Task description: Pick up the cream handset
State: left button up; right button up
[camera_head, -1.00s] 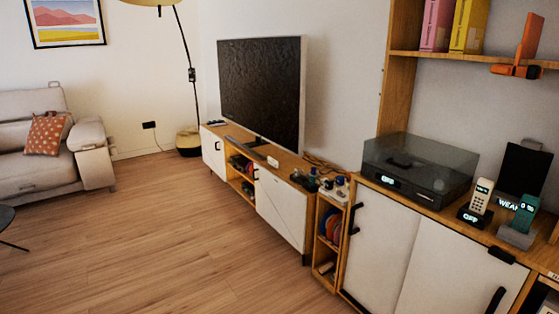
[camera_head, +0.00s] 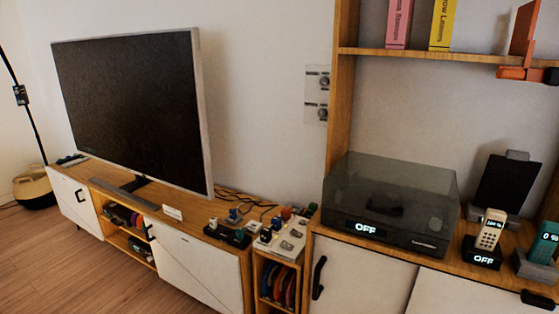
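The cream handset (camera_head: 490,229) stands upright, tilted slightly, in a black base (camera_head: 482,255) whose display reads OFF. It is on the wooden cabinet top at the right of the head view. A teal handset (camera_head: 545,243) stands in a grey base (camera_head: 533,268) to its right, partly cut off by the frame edge. Neither of my grippers shows in this view.
A turntable with a dark clear lid (camera_head: 390,204) stands left of the handset. A dark tablet-like panel (camera_head: 506,188) stands behind it. A shelf (camera_head: 430,53) with books hangs above. A television (camera_head: 135,110) stands on the low cabinet at left.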

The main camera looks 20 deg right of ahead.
aim_at(494, 221)
jog(key=z, duration=0.95)
jog(key=i, duration=0.85)
jog(key=z, duration=0.65)
